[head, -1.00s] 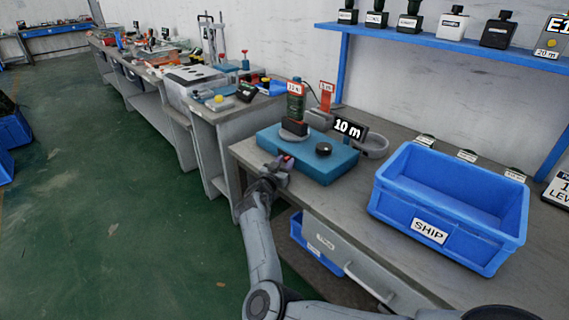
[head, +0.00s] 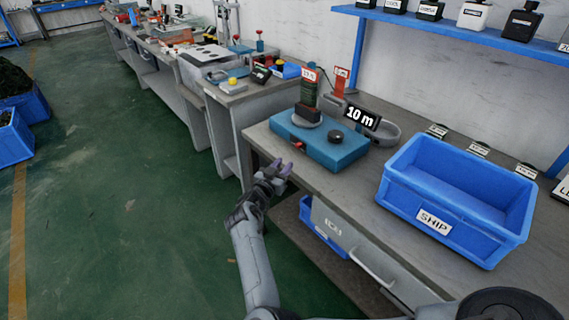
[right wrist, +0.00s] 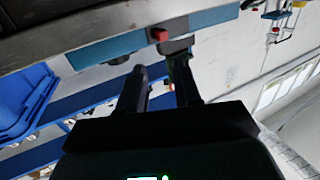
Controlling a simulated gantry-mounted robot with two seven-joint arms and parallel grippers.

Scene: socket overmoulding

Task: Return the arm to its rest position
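My right arm reaches up from the bottom of the head view, and its gripper (head: 281,168) hangs in front of the bench edge, clear of the blue test box. In the right wrist view its two dark fingers (right wrist: 160,70) are spread apart with nothing between them. The blue test box (head: 338,153) stands on the bench, with a red button (head: 298,145) on its front and a dark green and black part (head: 308,102) upright on top. My left gripper is not in view.
A blue SHIP bin (head: 432,222) stands on the grey bench (head: 352,190) at the right. A drawer with a handle (head: 371,268) is under the bench top. A blue shelf (head: 450,28) hangs on the wall. The green floor (head: 130,220) at left is open.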

